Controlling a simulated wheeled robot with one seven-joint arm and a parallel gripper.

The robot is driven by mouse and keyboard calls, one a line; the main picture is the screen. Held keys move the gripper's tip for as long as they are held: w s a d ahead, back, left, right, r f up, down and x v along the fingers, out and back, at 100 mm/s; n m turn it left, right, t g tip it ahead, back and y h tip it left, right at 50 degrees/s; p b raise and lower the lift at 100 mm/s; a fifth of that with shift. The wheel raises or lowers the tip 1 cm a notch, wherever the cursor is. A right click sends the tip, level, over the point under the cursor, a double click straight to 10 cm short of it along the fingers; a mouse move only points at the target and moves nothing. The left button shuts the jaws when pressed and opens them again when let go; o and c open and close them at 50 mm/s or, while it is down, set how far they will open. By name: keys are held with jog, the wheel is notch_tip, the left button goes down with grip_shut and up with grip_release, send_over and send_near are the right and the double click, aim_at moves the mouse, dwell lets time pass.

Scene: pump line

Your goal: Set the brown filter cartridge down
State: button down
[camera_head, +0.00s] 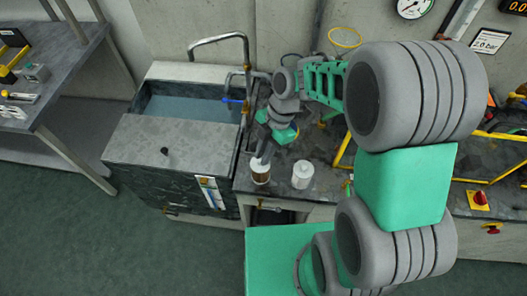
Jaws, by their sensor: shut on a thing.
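The brown filter cartridge (261,177), with a pale top, is upright near the front edge of the grey counter, just right of the sink unit. My gripper (263,161) comes down from above and is shut on its top. From this view I cannot tell whether the cartridge's bottom touches the counter. My arm's forearm and wrist reach over the counter from the right and hide part of it.
A white cartridge (302,175) stands on the counter right of the brown one. A water-filled sink (190,104) lies to the left. A yellow frame (344,146) and a red knob (480,199) are to the right. A side table (55,70) stands far left.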

jog(key=shift+f, duration=0.2)
jog(key=c, duration=1.4)
grip_release()
jog(key=b+v, duration=0.1)
jog(key=v, duration=1.1)
jog(key=s+d+r+m+t+h, duration=0.1)
jog(key=s+d+m+t, duration=0.1)
jog(key=m, duration=0.6)
jog(key=s+d+r+m+t+h, duration=0.1)
jog(key=d+m, duration=0.3)
jog(key=m, duration=0.4)
jog(key=s+d+r+m+t+h, duration=0.1)
jog(key=s+d+m+t, duration=0.2)
jog(key=m, duration=0.5)
jog(key=shift+s+r+m, duration=0.1)
jog(key=shift+m, duration=0.3)
